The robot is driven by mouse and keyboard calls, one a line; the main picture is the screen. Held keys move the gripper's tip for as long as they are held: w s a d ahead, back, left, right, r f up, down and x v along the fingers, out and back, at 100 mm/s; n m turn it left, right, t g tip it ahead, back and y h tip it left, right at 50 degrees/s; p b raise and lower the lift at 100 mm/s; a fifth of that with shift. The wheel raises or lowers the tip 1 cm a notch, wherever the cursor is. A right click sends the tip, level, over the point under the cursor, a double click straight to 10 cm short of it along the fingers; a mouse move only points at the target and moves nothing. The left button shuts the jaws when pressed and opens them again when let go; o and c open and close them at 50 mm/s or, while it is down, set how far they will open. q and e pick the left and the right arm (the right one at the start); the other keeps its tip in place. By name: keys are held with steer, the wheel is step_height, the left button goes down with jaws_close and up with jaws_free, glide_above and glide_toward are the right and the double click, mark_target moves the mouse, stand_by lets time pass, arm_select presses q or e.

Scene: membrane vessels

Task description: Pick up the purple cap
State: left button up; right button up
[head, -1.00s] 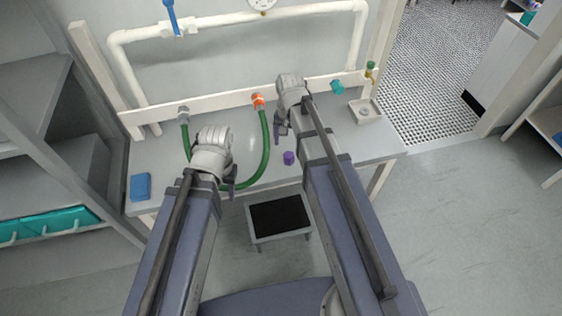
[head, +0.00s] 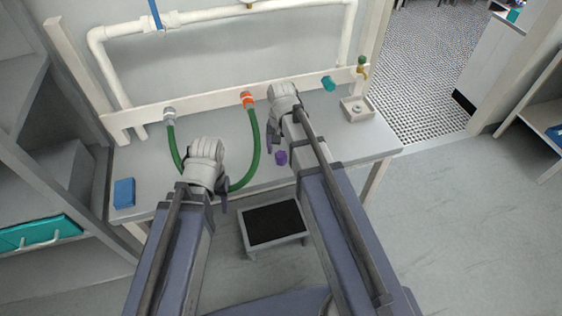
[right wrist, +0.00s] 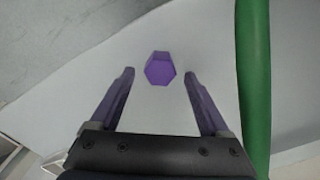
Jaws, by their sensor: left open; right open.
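The small purple cap (head: 281,158) stands on the grey bench near its front edge, just left of my right forearm in the head view. In the right wrist view the purple cap (right wrist: 160,69) is ahead of my right gripper (right wrist: 158,75), centred between its fingers. The fingers are apart with nothing between them; I cannot tell whether they are level with the cap. My left gripper (head: 222,196) is over the front edge of the bench, left of the cap, and its fingers are partly hidden by the wrist in the head view.
A green hose (head: 255,150) loops across the bench between the arms; it also runs along the right in the right wrist view (right wrist: 253,80). A blue block (head: 124,193) lies at the left. A small tray (head: 357,109) sits at the right. A black-topped stool (head: 272,223) stands below.

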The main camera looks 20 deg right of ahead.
step_height(320, 180, down, 2)
steer(key=shift+f+b, duration=0.25)
steer(key=shift+b, duration=0.5)
arm_select(q)
step_height(320, 180, down, 2)
steer(key=shift+f, duration=0.2)
arm_select(e)
steer(key=shift+r, duration=0.1)
jaws_close()
